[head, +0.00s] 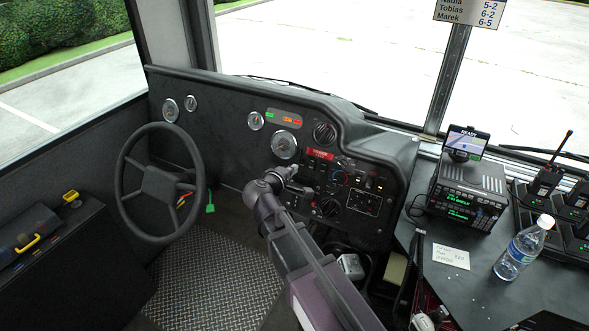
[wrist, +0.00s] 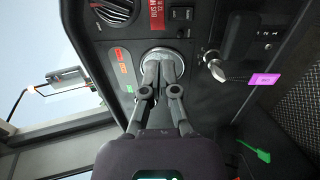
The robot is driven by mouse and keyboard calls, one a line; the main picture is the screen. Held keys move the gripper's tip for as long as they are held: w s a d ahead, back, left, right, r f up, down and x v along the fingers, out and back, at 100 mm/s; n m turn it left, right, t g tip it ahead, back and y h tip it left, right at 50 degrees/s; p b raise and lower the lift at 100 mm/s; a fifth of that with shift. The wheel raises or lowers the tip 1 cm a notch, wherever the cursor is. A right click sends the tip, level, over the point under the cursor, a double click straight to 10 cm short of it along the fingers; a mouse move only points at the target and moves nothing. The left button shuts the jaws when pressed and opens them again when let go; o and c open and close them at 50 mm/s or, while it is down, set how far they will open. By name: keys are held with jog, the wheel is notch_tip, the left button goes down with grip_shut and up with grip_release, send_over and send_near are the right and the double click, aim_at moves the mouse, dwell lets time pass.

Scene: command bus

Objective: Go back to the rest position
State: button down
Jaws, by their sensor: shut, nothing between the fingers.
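My gripper (head: 290,180) is in front of the dashboard panel (head: 362,172), near its lower middle, at the end of my raised arm. In the wrist view my gripper (wrist: 162,72) has its fingers together with nothing between them. Behind the fingertips in that view is a round gauge (wrist: 160,54), partly hidden by them. I cannot tell from the frames whether the fingers touch the panel.
A steering wheel (head: 127,197) stands left of my arm. At right, a desk (head: 477,288) carries a radio unit (head: 463,205), a water bottle (head: 521,249), a paper note (head: 451,257) and handheld radios (head: 546,181). The patterned floor (head: 222,270) is clear.

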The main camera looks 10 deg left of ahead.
jog(key=s+d+f+m+g, duration=0.2)
jog(key=d+f+m+g, duration=0.15)
jog(key=d, duration=0.45)
jog(key=s+d+f+m+g, duration=0.3)
jog(key=d+f, duration=0.1)
jog(key=d, duration=0.5)
jog(key=s+d+f+m+g, duration=0.2)
jog(key=d+f+m+g, duration=0.2)
jog(key=d, duration=0.4)
jog(key=s+d+f+m+g+y, duration=0.25)
jog(key=s+d+m+y, duration=0.2)
jog(key=s, duration=0.25)
notch_tip(320, 180, up, 13)
jog(key=p, duration=1.2)
jog(key=shift+s+d+n+g, duration=0.2)
jog(key=shift+n+g, duration=0.1)
jog(key=shift+g, duration=0.1)
